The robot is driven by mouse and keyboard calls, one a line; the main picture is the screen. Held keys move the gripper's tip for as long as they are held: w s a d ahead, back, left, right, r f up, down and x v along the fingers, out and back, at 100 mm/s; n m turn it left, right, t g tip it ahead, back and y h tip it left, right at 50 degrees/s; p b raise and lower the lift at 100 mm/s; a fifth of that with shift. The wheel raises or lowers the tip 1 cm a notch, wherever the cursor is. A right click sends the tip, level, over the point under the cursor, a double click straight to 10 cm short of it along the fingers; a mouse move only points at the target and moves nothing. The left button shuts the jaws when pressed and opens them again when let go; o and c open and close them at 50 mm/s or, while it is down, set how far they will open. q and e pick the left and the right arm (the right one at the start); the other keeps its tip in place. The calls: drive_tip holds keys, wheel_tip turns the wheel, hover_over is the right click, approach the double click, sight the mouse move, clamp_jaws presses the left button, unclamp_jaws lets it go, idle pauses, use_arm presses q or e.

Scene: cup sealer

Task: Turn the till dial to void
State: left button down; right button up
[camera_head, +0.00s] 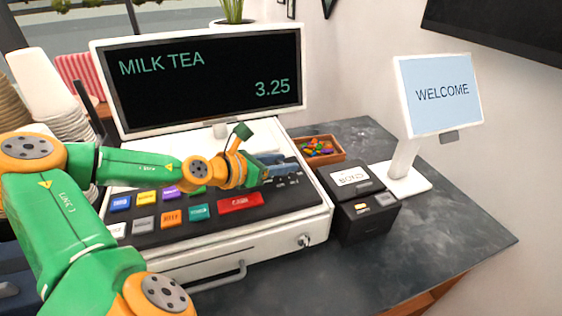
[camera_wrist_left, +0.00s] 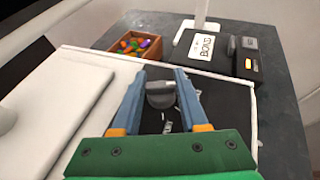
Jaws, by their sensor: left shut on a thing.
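The till (camera_head: 225,243) stands on the counter with its sloped black key panel facing me. The till dial (camera_wrist_left: 161,95) is a dark grey round knob with a raised grip bar, on the right part of the panel. My left gripper (camera_head: 283,171) reaches over the panel from the left. In the left wrist view the two blue fingers of this gripper (camera_wrist_left: 161,86) lie on either side of the dial, shut on it. Small white marks beside the dial (camera_wrist_left: 167,127) are too small to read. In the head view the gripper hides the dial. My right gripper is not in view.
The till screen (camera_head: 205,80) reads MILK TEA 3.25. A black printer (camera_head: 358,208) and a WELCOME display (camera_head: 439,92) stand right of the till. A wooden box of colourful pieces (camera_head: 320,150) is behind. Stacked cups (camera_head: 55,95) are at left. The front right counter is clear.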

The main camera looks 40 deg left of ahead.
use_arm(q)
drive_tip(key=m+h+b, duration=0.1)
drive_tip(key=b, duration=0.2)
drive_tip(key=m+h+b, duration=0.1)
drive_tip(key=b, duration=0.2)
drive_tip(key=m+h+b, duration=0.1)
drive_tip(key=h+b, duration=0.1)
drive_tip(key=b, duration=0.2)
drive_tip(key=shift+f+m+g, duration=0.3)
drive_tip(key=shift+g, duration=0.1)
drive_tip(key=shift+r+m+h, duration=0.15)
drive_tip(key=shift+m+h, duration=0.25)
drive_tip(key=shift+r+m+g+h, duration=0.15)
drive_tip(key=shift+m+g+h, duration=0.15)
drive_tip(key=shift+g+h, duration=0.1)
drive_tip(key=shift+r+m+g+h+p, duration=0.2)
drive_tip(key=shift+m+g+h+p, duration=0.25)
drive_tip(key=shift+m+h, duration=0.3)
drive_tip(key=shift+m+g+h+p, duration=0.65)
drive_tip(key=shift+m+p, duration=0.1)
drive_tip(key=shift+p, duration=0.25)
drive_tip(key=shift+f+m+g+h+p, duration=0.15)
drive_tip(key=shift+m+g+h+p, duration=0.15)
drive_tip(key=shift+m+p, duration=0.15)
